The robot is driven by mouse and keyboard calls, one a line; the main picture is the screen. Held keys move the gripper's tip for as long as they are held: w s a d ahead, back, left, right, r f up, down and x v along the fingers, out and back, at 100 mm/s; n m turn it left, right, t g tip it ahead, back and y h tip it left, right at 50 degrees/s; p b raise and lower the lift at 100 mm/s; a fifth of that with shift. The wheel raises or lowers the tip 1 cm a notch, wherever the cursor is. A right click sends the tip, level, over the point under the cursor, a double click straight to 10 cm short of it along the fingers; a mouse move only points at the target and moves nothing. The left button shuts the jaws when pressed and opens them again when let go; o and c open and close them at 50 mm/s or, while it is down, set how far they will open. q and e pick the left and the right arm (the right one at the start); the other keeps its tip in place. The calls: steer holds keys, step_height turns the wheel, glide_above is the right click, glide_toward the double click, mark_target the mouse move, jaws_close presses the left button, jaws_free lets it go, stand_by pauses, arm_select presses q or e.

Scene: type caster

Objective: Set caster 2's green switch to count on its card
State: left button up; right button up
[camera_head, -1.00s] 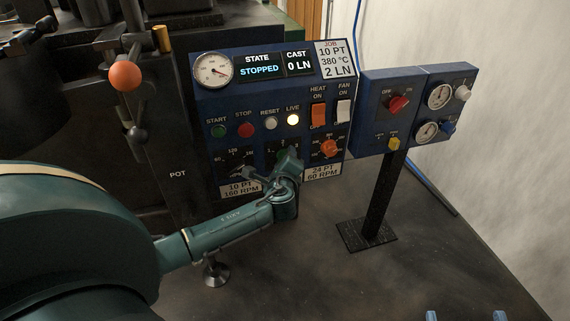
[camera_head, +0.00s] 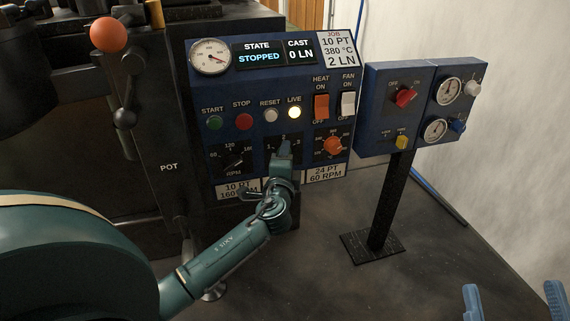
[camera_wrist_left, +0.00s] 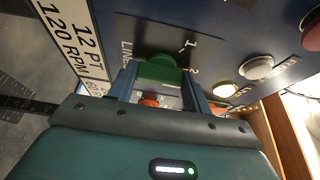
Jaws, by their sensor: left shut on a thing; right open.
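The green switch (camera_wrist_left: 158,70) is a knob on a black plate marked LINES, with numbers 1 and 2 readable in the left wrist view. My left gripper (camera_wrist_left: 160,84) is shut on it, one finger on each side. In the head view my left gripper (camera_head: 284,158) covers most of the switch, and I cannot tell which number it points to. The job card (camera_head: 338,50) at the panel's top right reads 10 PT, 380 °C, 2 LN. My right gripper (camera_head: 514,298) is open and empty at the bottom right, far from the panel.
The blue panel (camera_head: 205,95) also holds buttons, an RPM dial (camera_head: 235,158), an orange knob (camera_head: 333,146) and a display reading STOPPED, 0 LN. A blue box (camera_head: 385,75) with a red knob (camera_head: 405,96) stands on a black post to the right. An orange ball lever (camera_head: 108,35) is at left.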

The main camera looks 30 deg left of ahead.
steer(key=shift+r, duration=0.15)
arm_select(q)
steer(key=o, duration=1)
steer(key=p+v, duration=0.3)
steer(key=v, duration=1)
steer(key=shift+s+d, duration=0.1)
arm_select(e)
steer(key=f+m+h, duration=0.1)
steer(key=s+f+g+h, duration=0.1)
steer(key=f, duration=0.1)
steer(key=shift+a+m, duration=0.1)
steer(key=shift+m, duration=0.3)
